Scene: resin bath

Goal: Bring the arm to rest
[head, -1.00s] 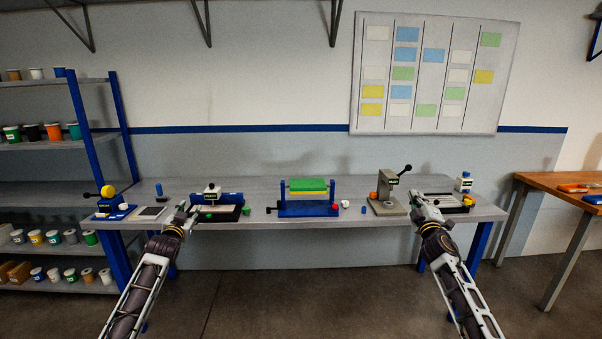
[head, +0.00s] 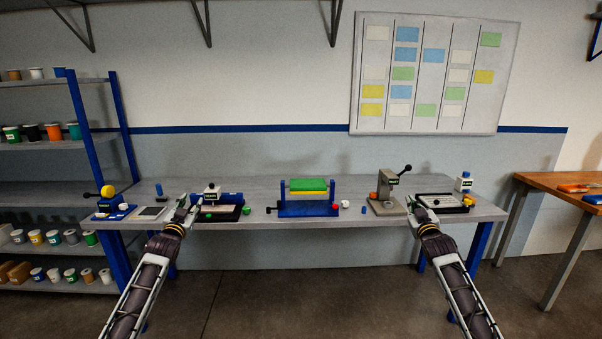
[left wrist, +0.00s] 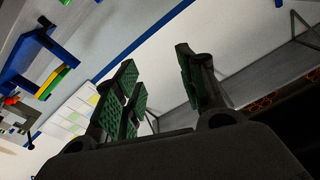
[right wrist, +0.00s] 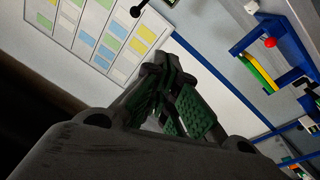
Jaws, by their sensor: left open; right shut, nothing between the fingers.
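My left gripper (head: 183,207) is in front of the grey bench's front edge, at the left, just left of a black tray. In the left wrist view its two green-padded fingers (left wrist: 160,95) stand wide apart with nothing between them. My right gripper (head: 415,204) is over the bench's front edge at the right, between the grey press and a black tray. In the right wrist view its green-padded fingers (right wrist: 172,95) are together and hold nothing. Both arms reach forward from the bottom of the head view.
The grey bench (head: 250,180) carries a blue frame with a green block (head: 308,185), a grey press (head: 388,195), a black tray (head: 225,213) and a blue device with a yellow knob (head: 108,203). A blue shelf (head: 85,130) stands left, a wooden table (head: 560,182) right.

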